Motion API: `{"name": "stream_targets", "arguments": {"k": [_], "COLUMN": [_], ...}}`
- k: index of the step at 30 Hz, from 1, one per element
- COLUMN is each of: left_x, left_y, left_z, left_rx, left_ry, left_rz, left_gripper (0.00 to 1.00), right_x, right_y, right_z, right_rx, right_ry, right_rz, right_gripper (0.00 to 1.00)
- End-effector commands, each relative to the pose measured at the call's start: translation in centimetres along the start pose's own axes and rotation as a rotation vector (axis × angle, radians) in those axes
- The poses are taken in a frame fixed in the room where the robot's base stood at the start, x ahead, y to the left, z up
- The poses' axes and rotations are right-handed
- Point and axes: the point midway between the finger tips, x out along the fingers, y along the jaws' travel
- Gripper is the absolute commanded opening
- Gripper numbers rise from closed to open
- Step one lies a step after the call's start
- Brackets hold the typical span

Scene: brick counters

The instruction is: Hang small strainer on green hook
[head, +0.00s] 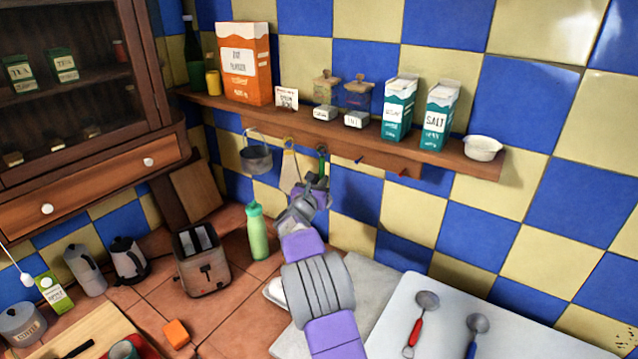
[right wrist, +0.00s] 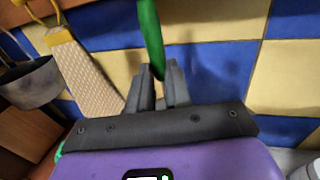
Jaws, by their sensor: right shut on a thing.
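My right gripper (head: 317,182) is raised just under the front edge of the wall shelf. It is shut on a slim green handle (head: 322,160), which I take to be the small strainer's. In the right wrist view the green handle (right wrist: 150,35) rises upright from between the fingertips (right wrist: 159,82). The strainer's head is not visible in either view. The handle's top is close to the shelf edge where the hooks are. The green hook cannot be made out there, so I cannot tell whether the handle touches it. My left gripper is not in view.
A grey pan (head: 257,159) and a beige grater-like tool (head: 290,172) hang left of the gripper. Blue (head: 360,160) and red (head: 403,172) hooks are to its right. The shelf (head: 455,156) holds cartons and jars. A green bottle (head: 257,232) stands below. Two utensils (head: 414,335) (head: 474,335) lie on the counter.

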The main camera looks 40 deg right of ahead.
Motion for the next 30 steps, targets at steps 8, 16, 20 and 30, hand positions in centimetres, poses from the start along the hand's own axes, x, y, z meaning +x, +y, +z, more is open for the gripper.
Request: {"name": "stream_targets", "arguments": {"k": [8, 16, 20, 30], "left_x": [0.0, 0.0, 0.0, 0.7], "left_y": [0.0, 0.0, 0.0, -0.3], "left_z": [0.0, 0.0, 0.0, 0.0], "left_rx": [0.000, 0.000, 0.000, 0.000], "left_ry": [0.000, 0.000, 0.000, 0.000], "left_rz": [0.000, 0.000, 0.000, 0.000], "left_gripper": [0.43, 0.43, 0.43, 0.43], "right_x": [0.0, 0.0, 0.0, -3.4], "right_y": [0.0, 0.0, 0.0, 0.1], "right_z": [0.0, 0.0, 0.0, -0.1], "right_rx": [0.000, 0.000, 0.000, 0.003], "right_ry": [0.000, 0.000, 0.000, 0.002], "right_rz": [0.000, 0.000, 0.000, 0.004], "right_gripper": [0.26, 0.48, 0.48, 0.48]}}
